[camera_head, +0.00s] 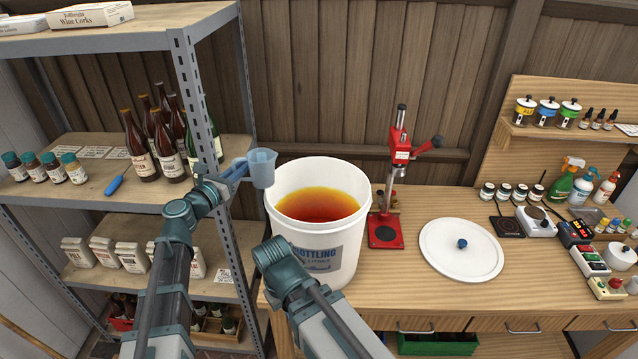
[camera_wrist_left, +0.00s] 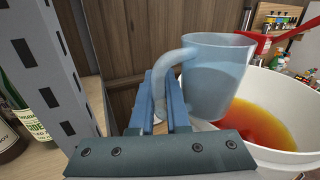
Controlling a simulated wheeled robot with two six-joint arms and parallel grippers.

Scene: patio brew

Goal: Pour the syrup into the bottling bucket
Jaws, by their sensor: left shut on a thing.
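The white bottling bucket (camera_head: 316,255) stands open on the workbench and holds amber-red liquid; its rim and liquid also show in the left wrist view (camera_wrist_left: 262,125). A translucent blue-grey jug (camera_head: 263,168) is held upright beside the bucket's upper left rim. My left gripper (camera_head: 232,172) is shut on the jug's handle, and the left wrist view shows the blue fingers (camera_wrist_left: 165,105) around it with the jug body (camera_wrist_left: 217,80) to their right. What is inside the jug is hidden. My right arm reaches in front of the bucket, but its fingers cannot be made out.
A metal-framed shelf (camera_head: 195,100) with wine bottles (camera_head: 140,150) stands close left of my left gripper. A red bench corker (camera_head: 385,232) stands right of the bucket. The white lid (camera_head: 461,262) lies on the bench. Bottles and small devices crowd the far right.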

